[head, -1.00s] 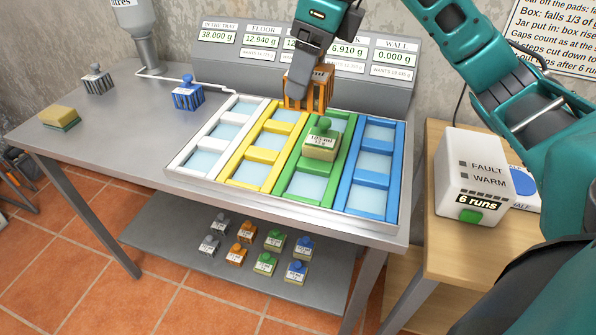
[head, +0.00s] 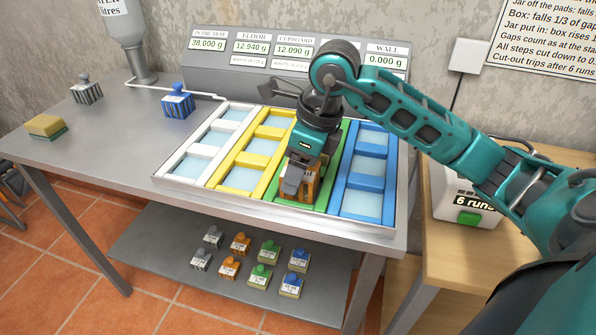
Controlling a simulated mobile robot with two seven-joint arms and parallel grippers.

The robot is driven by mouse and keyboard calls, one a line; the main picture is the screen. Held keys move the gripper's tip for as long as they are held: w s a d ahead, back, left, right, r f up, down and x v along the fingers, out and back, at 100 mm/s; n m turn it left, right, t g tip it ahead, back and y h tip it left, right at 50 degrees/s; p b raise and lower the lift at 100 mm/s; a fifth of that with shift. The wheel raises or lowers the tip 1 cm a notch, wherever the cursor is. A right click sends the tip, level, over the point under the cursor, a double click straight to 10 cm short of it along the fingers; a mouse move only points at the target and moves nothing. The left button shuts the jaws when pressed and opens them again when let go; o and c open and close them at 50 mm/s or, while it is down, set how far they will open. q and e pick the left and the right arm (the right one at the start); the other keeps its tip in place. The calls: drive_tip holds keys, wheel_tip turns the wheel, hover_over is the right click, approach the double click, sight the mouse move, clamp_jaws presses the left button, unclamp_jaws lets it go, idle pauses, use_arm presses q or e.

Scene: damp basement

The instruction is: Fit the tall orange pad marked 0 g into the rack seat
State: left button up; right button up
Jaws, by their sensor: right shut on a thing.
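My right gripper (head: 298,180) is shut on the tall orange pad (head: 312,188), of which only a dark-striped orange part shows beside the fingers. It holds the pad over the front part of the green column (head: 332,178) of the rack. The rack (head: 385,218) has white, yellow, green and blue columns with pale seats. The pad's underside is hidden, so I cannot tell whether it touches a seat. The pad's 0 g mark cannot be read. My arm hides the back of the green column. My left gripper is not in view.
A blue striped pad (head: 177,103), a grey striped pad (head: 86,90) and a sponge (head: 46,127) stand on the table's left. Several small pads lie on the lower shelf (head: 190,262). A display panel (head: 225,72) stands behind the rack. A white box (head: 450,195) is at right.

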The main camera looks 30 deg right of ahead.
drive_tip(key=shift+f, duration=0.55)
